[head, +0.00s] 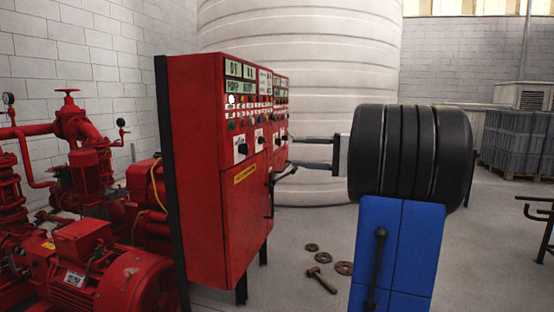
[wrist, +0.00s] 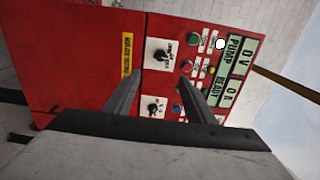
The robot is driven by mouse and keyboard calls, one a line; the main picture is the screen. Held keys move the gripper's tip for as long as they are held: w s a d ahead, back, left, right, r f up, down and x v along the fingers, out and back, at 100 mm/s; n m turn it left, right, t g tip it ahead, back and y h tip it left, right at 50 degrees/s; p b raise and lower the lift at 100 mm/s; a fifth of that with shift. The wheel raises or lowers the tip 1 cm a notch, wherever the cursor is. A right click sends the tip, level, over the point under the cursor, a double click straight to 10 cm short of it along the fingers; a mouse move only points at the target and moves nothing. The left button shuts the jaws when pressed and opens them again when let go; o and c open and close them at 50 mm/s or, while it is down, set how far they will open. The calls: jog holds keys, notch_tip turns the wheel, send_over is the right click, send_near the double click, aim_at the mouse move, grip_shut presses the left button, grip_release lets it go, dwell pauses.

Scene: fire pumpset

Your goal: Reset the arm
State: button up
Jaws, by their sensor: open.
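My gripper (head: 293,152) is open, with two dark parallel fingers pointing left at the front of the red control cabinet (head: 212,200). Nothing is between the fingers. In the wrist view my gripper (wrist: 162,78) faces the red panel (wrist: 90,60), which looks tilted. A black rotary switch on a white plate (wrist: 158,53) shows between the fingers, with a second switch (wrist: 153,106) below it. Whether the fingertips touch the panel cannot be told. Green displays reading "0 V" and "PUMP READY" (wrist: 233,50) and a lit white lamp (wrist: 219,44) are to the right of the fingers.
Red pumps and motors (head: 100,270) fill the left. A large white ribbed tank (head: 305,60) stands behind the cabinet. A hammer (head: 321,280) and several rusty handwheels (head: 344,268) lie on the floor. Grey stacked containers (head: 510,140) stand at the far right.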

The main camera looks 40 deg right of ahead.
jog(key=s+a+f+n+g+h, duration=0.1)
jog(key=s+a+f+g, duration=0.15)
jog(key=a+f, duration=0.4)
jog(key=s+a+f+n+g+h, duration=0.1)
jog(key=s+a+f+g, duration=0.15)
jog(key=a, duration=0.75)
jog(key=s+a+f+n+g+h, duration=0.1)
jog(key=s+a+f+g, duration=0.15)
jog(key=a+f, duration=0.45)
jog(key=s+a+f+n+g+h, duration=0.1)
jog(key=s+a+f+n+h, duration=0.1)
jog(key=s+f, duration=0.5)
jog(key=s+a+f+n+g+h, duration=0.1)
jog(key=s+a+f+n+h, duration=0.2)
jog(key=s, duration=0.8)
jog(key=shift+s+a+f+n+h, duration=0.35)
jog(key=shift+f+n+h, duration=1)
jog(key=shift+f, duration=1)
